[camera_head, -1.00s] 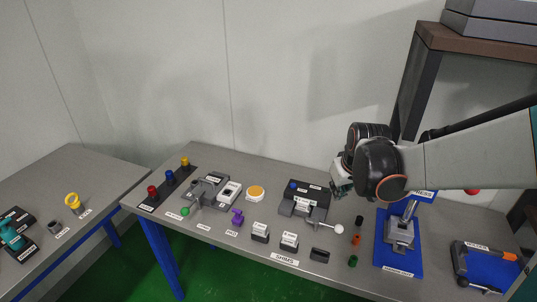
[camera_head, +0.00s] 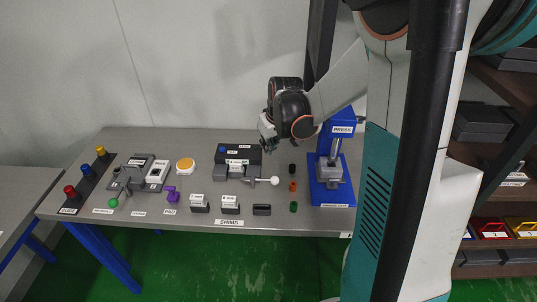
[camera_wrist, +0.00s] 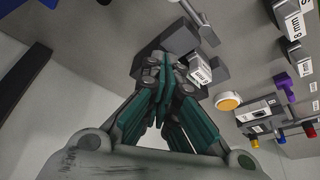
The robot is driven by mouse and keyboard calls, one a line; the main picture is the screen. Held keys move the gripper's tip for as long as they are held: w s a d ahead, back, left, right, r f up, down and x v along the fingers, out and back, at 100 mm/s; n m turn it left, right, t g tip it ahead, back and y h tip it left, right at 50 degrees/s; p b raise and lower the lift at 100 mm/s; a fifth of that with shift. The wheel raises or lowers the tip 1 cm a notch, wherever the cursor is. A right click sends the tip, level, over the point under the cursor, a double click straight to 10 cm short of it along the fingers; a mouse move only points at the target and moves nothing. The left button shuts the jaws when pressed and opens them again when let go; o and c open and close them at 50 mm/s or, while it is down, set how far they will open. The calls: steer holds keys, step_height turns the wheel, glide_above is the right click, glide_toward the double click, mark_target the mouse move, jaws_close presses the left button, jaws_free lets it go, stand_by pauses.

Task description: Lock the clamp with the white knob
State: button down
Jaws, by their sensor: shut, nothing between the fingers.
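The white knob (camera_head: 274,181) is a ball on the end of a metal lever that points right along the front of a dark clamp fixture (camera_head: 228,151) on the grey table. My gripper (camera_head: 267,146) hangs behind and above the knob, just right of the fixture's rear block, and does not touch the knob. In the wrist view my gripper's teal-and-grey fingers (camera_wrist: 163,62) are together with nothing between them. Part of the dark fixture (camera_wrist: 180,38) shows beyond them. I cannot clearly make out the white knob in that view.
A second clamp with a green knob (camera_head: 113,202) stands left, near an orange disc (camera_head: 185,165). Labelled blocks (camera_head: 230,204) line the front edge. Small coloured cylinders (camera_head: 292,186) and a blue press (camera_head: 330,180) stand right of the clamp. A shelf is at the far right.

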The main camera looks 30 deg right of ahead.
mark_target(274, 180)
steer(key=b+x, duration=0.3)
steer(key=x, duration=0.6)
steer(key=shift+s+a+f+b, duration=0.1)
steer(key=shift+s+b, duration=0.1)
steer(key=shift+s, duration=0.75)
steer(key=shift+s+f+b, duration=0.1)
steer(key=shift+s+b, duration=0.05)
steer(key=shift+s, duration=0.95)
